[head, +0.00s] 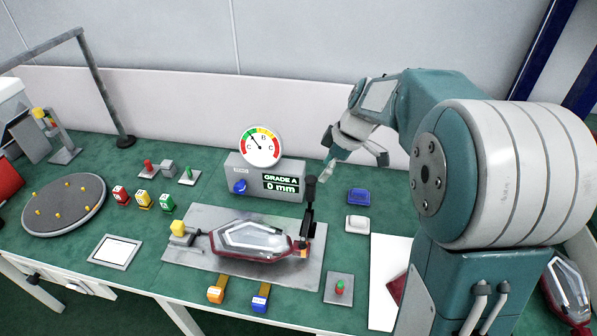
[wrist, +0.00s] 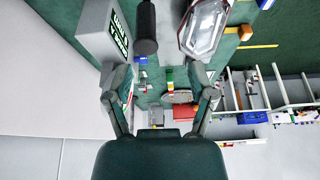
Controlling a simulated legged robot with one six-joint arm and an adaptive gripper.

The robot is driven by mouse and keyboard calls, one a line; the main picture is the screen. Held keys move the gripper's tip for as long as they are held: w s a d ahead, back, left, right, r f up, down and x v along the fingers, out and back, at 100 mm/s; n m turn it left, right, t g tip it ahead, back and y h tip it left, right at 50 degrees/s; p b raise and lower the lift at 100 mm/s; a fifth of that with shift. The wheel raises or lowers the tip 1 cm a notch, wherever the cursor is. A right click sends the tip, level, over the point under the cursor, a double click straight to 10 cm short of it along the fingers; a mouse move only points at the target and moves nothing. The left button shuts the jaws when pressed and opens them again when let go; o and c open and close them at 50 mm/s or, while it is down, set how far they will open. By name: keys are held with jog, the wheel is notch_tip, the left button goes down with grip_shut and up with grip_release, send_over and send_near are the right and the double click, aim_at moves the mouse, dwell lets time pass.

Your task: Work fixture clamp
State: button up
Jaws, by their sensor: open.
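The fixture clamp (head: 308,218) has a black upright handle and stands at the right end of a grey fixture plate (head: 190,262). A red-rimmed clear tail lamp (head: 250,240) lies on the plate, its right end close to the clamp's foot. A yellow-knobbed part (head: 180,232) stands at the lamp's left end. My gripper (head: 354,163) is open and empty, above and behind the clamp handle, apart from it. In the wrist view the black handle (wrist: 146,28) shows beyond my open fingers (wrist: 160,78), with the lamp (wrist: 203,28) to its right.
A grey gauge box (head: 235,178) with a dial reads "GRADE A 0 mm" behind the plate. Blue (head: 358,197) and white (head: 357,224) blocks lie right of the clamp. A red-green button (head: 339,287) is at the front right. A round turntable (head: 64,205) stands far left.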

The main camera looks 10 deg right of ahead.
aim_at(308, 191)
jog(key=shift+n, duration=0.3)
jog(key=x, duration=0.4)
jog(key=w+x, duration=0.1)
jog(key=x, duration=0.3)
jog(key=w+x, duration=0.1)
jog(key=x, duration=0.3)
jog(key=shift+d+r, duration=0.1)
jog(key=shift+d, duration=0.2)
jog(key=shift+c, duration=0.3)
